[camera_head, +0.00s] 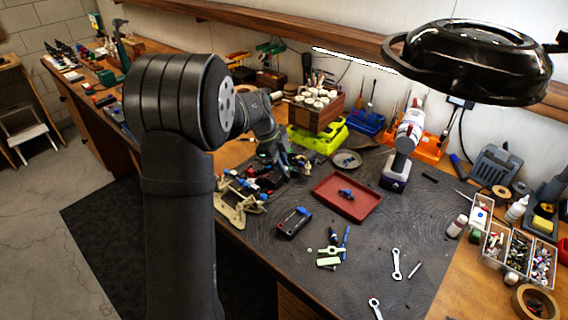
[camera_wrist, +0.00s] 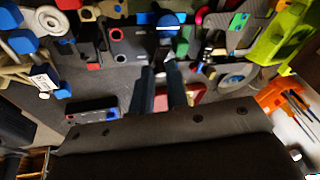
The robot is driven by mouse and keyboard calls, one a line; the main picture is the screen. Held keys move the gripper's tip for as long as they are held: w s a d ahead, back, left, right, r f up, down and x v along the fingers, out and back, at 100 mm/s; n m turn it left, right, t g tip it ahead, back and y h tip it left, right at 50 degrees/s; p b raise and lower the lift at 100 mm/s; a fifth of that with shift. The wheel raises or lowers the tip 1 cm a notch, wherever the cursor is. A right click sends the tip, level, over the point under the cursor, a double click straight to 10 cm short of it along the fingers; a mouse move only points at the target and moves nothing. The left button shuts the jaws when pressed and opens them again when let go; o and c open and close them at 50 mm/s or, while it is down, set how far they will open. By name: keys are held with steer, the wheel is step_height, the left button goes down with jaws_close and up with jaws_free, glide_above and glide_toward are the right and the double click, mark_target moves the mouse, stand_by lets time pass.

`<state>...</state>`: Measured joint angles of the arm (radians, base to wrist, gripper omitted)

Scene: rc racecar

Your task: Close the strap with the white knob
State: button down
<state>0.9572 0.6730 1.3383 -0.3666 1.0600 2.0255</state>
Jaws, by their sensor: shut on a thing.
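The partly built racecar (camera_head: 262,182) sits on the dark mat, with my gripper (camera_head: 284,168) low over its right side. In the wrist view, dark car parts (camera_wrist: 128,42) lie just past my gripper (camera_wrist: 161,72). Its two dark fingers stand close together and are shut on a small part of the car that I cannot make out. A round knob with a blue top and a pale rim (camera_wrist: 167,24) stands just beyond the fingertips. I cannot tell which part is the strap or whether it lies closed. My arm hides some of the car in the head view.
A black and blue box (camera_head: 294,222) lies in front of the car. A drill (camera_head: 402,150) stands farther right.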

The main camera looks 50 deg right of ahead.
steer(key=shift+w+f+g, duration=0.15)
steer(key=shift+w+g, duration=0.05)
steer(key=shift+g, duration=0.3)
steer(key=c, duration=1.4)
jaws_free()
steer(key=v, duration=1.7)
steer(key=shift+r, duration=0.2)
steer(key=shift+a, duration=0.1)
